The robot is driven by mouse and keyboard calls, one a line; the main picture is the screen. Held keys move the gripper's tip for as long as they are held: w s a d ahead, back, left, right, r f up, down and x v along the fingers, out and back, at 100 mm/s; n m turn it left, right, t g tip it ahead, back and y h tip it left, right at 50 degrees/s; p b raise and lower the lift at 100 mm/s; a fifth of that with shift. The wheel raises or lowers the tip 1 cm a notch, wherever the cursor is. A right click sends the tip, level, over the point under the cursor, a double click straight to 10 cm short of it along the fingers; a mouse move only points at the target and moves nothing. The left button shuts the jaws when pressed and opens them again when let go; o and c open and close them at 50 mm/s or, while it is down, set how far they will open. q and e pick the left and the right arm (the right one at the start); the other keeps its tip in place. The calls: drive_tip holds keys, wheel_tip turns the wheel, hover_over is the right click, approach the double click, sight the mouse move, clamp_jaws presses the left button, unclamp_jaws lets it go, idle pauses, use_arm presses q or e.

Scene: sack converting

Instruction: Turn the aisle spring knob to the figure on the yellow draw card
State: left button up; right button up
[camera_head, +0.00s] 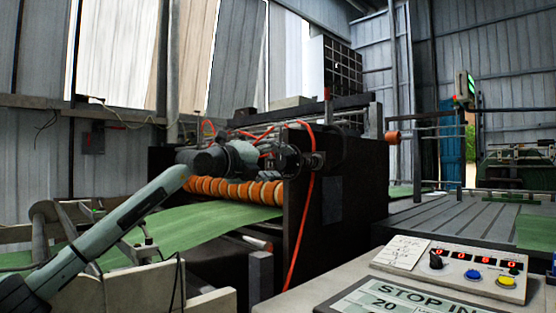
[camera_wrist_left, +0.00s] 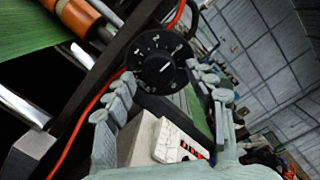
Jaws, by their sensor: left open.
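A round black knob dial (camera_wrist_left: 155,62) with white figures and a white pointer mark sits on the machine's dark side frame in the left wrist view. The mark slants toward the upper right; I cannot read the figure it meets. My left gripper (camera_wrist_left: 165,88) is open, its two grey fingers on either side of the view just below the dial. I cannot tell whether they touch it. In the head view my left gripper (camera_head: 292,158) is at the machine's side frame, and the dial is not clear there. I cannot make out a yellow card. My right gripper is out of view.
Orange rollers (camera_head: 235,190) carry a green web (camera_head: 190,228) beside the gripper. A red hose (camera_head: 305,215) hangs down the side frame. At front right a control box (camera_head: 455,268) with a white card (camera_head: 401,252) stands beside a "STOP IN" screen (camera_head: 400,298).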

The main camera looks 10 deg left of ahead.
use_arm(q)
drive_tip(key=shift+w, duration=0.2)
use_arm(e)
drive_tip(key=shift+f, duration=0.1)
use_arm(q)
drive_tip(key=shift+c, duration=0.6)
drive_tip(key=c, duration=1)
drive_tip(key=shift+f+m, duration=0.1)
drive_tip(key=shift+m, duration=0.2)
drive_tip(key=shift+c, duration=0.2)
